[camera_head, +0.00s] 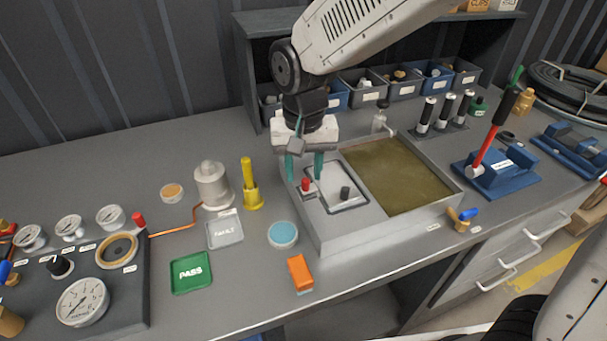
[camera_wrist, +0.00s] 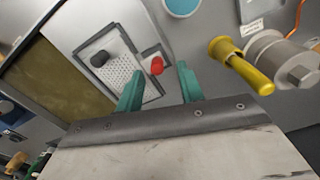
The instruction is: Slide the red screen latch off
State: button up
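The red screen latch (camera_head: 305,184) is a small red knob on a small plate at the left edge of the screen panel, on the grey tank's top. It also shows in the wrist view (camera_wrist: 157,66), just beyond the fingertips and between their lines. The screen panel (camera_head: 333,197) carries a black knob (camera_head: 345,192), and perforations show in it in the wrist view. My gripper (camera_head: 304,179) has teal fingers, set apart with nothing between them. It points down over the latch. I cannot tell its exact height or whether a finger touches the plate.
The tank (camera_head: 332,238) holds murky yellow-brown liquid right of the panel. A tap (camera_head: 380,118) rises behind the tank. An orange block (camera_head: 300,273) and blue disc (camera_head: 283,235) lie in front.

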aim_at(304, 181)
notch_tip(304, 181, up, 6)
jog(key=shift+f, duration=0.1)
dwell(0.4)
jog(key=shift+s, duration=0.1)
jog(key=s+d+r, duration=0.2)
jog(key=s+d, duration=0.7)
jog(key=d, duration=0.2)
jog(key=s+d+r+t, duration=0.1)
jog(key=s+d+r, duration=0.1)
jog(key=s+d, duration=0.8)
jog(key=shift+d, duration=0.8)
dwell(1.2)
